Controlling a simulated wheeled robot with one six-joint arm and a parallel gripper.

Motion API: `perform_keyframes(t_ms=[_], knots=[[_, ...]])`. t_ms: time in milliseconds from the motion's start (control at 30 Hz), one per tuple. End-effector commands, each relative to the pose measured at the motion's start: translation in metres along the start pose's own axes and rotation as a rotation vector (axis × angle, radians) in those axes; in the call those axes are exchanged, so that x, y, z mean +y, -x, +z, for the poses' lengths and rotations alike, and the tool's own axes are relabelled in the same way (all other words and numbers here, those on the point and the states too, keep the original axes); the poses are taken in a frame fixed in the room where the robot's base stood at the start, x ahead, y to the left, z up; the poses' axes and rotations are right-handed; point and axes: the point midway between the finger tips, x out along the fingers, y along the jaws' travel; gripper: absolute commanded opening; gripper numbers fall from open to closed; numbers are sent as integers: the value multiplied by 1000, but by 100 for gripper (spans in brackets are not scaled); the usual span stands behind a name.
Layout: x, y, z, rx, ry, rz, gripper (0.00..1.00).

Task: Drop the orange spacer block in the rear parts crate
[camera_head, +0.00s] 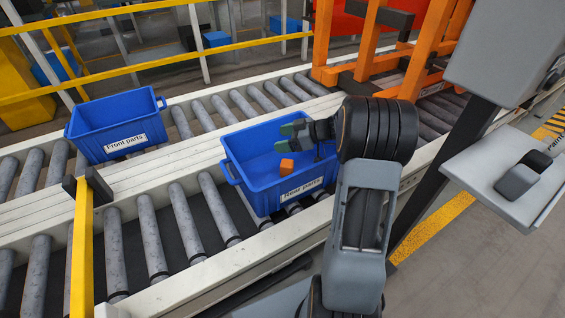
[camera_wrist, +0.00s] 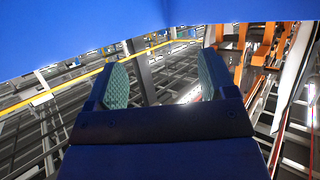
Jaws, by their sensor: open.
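The rear parts crate (camera_head: 262,196) is a blue bin labelled "Rear parts" on the near roller conveyor. The small orange spacer block (camera_head: 286,167) shows inside the crate's outline, below and apart from my gripper. I cannot tell whether it rests on the crate floor or is in the air. My gripper (camera_head: 294,130) is over the crate's far right part. In the wrist view my gripper (camera_wrist: 162,82) has its green-padded fingers wide apart with nothing between them. A blue surface fills the top of that view, and the block does not show there.
A blue crate labelled "Front parts" (camera_head: 115,118) stands at the left on the far conveyor. An orange frame (camera_head: 395,45) stands behind at the right. A yellow post (camera_head: 82,245) is at front left. Yellow rails (camera_head: 150,66) run along the back.

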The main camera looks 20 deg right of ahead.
Motion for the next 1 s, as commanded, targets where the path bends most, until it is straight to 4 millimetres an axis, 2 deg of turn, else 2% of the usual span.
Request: perform_keyframes(t_ms=[167, 267, 567, 800, 1000], knots=[[0, 6, -15, 0, 5, 1, 77], [0, 14, -33, 1, 7, 2, 77], [-47, 55, -78, 1, 5, 4, 77], [-91, 81, -88, 0, 2, 3, 77], [-114, 95, -94, 0, 2, 2, 77]])
